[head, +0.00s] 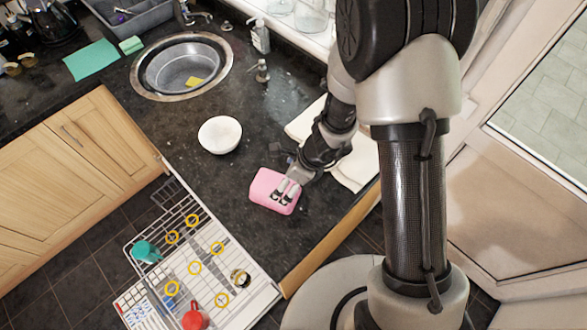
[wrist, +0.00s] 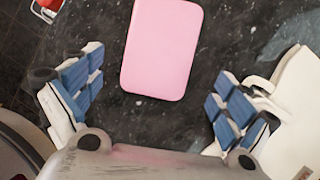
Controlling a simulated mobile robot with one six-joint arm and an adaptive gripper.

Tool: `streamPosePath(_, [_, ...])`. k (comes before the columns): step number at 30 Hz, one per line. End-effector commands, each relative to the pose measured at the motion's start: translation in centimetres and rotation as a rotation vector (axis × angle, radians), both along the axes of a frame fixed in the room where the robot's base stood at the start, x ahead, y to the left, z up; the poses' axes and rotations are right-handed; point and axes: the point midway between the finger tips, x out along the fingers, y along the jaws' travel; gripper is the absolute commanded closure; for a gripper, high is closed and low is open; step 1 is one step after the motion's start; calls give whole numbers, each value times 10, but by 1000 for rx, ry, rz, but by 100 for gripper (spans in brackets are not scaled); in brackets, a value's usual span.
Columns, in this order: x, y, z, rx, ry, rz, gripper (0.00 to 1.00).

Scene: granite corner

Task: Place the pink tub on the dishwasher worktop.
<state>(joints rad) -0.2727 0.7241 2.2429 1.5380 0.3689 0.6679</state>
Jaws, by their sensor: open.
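The pink tub (head: 267,188) sits on the dark granite worktop (head: 240,240), beside the open dishwasher. In the wrist view the pink tub (wrist: 162,48) is a pink rounded rectangle lying ahead of my gripper (wrist: 153,90). The two blue-padded fingers are wide apart, with nothing between them. In the head view my gripper (head: 287,190) shows over the right part of the tub. I cannot tell its height above the tub or whether it touches it.
A white bowl (head: 220,134) stands behind the tub, near the round sink (head: 181,68). A white cloth (head: 352,165) lies right of the tub. The pulled-out dishwasher rack (head: 185,262) holds a teal cup (head: 146,251) and a red one (head: 195,318). Bare granite lies left of the tub.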

Motion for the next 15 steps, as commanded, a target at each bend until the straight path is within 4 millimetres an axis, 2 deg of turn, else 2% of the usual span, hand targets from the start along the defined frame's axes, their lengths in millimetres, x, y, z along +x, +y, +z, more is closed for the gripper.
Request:
streamPosePath(1, [0,-5,16,0,-2,-1,4])
streamPosePath(6, [-2,-17,43,1,0,0,4])
streamPosePath(10, [-3,-22,55,1,1,-1,4])
streamPosePath(15, [-4,-24,58,1,2,1,4])
